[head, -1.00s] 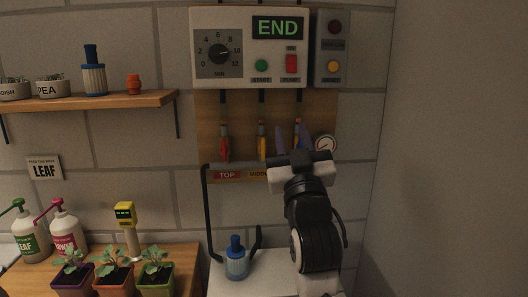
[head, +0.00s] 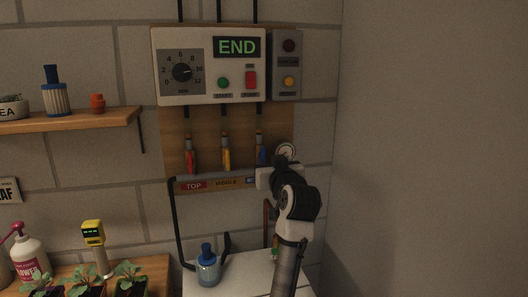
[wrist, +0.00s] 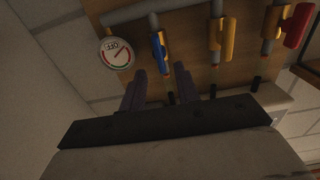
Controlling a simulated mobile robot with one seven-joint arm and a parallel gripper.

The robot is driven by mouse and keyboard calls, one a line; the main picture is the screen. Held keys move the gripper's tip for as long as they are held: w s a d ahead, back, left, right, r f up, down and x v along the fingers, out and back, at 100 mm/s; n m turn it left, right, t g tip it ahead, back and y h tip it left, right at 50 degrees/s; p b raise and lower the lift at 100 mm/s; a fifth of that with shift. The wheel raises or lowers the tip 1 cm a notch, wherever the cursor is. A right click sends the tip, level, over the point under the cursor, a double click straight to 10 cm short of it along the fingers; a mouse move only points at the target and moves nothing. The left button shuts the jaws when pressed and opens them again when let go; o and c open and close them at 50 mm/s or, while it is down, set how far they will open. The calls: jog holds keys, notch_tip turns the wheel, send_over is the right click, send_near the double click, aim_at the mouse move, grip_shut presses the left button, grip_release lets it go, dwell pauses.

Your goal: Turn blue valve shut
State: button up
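The blue valve (head: 261,148) is the rightmost of the row of valves on the wooden backboard. In the wrist view the blue valve (wrist: 158,52) has its handle roughly along its pipe, slightly tilted. My gripper (wrist: 160,74) is open, with its two dark fingers apart and nothing seen between the tips. The blue valve lies just beyond the tips, in line with the gap; I see no contact. In the head view my wrist is just below and right of the blue valve, and my fingers cannot be made out.
A yellow valve (head: 225,152) and a red valve (head: 190,157) stand to the left. A round gauge (wrist: 115,52) is close beside the blue valve. The control box (head: 208,90) reads END above. A blue-capped jar (head: 208,270) stands on the white surface below.

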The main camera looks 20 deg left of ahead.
aim_at(264, 156)
jog(key=p+x, duration=0.1)
jog(key=x, duration=0.4)
grip_shut()
